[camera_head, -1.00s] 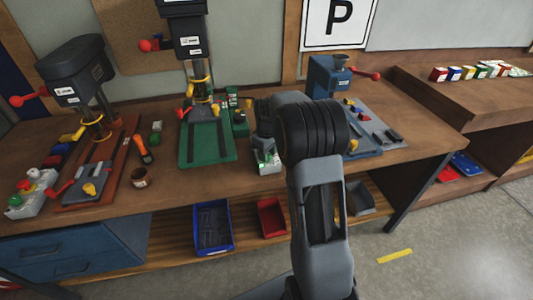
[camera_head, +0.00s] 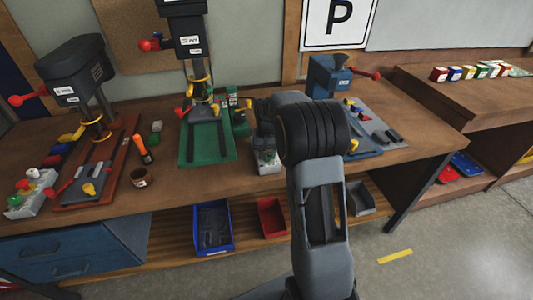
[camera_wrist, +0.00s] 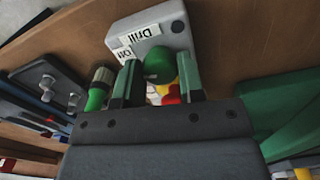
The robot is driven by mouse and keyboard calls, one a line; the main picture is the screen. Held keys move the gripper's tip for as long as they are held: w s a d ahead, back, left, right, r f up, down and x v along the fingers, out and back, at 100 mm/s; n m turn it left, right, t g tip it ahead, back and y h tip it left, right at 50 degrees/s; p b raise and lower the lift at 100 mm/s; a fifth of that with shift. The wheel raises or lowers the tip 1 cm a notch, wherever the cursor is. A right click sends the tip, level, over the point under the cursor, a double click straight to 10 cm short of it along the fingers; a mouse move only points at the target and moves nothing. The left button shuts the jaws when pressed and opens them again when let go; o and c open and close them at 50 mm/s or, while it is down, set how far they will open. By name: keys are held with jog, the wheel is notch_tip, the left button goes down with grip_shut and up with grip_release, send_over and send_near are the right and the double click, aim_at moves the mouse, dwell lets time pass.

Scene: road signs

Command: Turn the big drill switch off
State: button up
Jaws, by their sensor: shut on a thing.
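A light grey switch box (camera_wrist: 170,22) with "Drill" labels fills the upper middle of the wrist view. A green knob (camera_wrist: 158,64) on it sits between the two fingers of my gripper (camera_wrist: 158,82), which is shut on it. A red part (camera_wrist: 171,95) and a bit of yellow show just below the knob, partly hidden by the right finger. In the head view the box (camera_head: 267,167) stands at the bench's front edge, with my gripper (camera_head: 263,140) over it. The tall drill press (camera_head: 190,45) on a green base stands behind and left of it.
Another drill press (camera_head: 75,75) on a brown base and a second switch box (camera_head: 32,198) stand at the left.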

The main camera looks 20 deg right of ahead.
jog(key=shift+m, duration=1.2)
jog(key=o, duration=0.9)
notch_tip(320, 180, up, 14)
jog(key=shift+f, duration=0.1)
dwell(0.4)
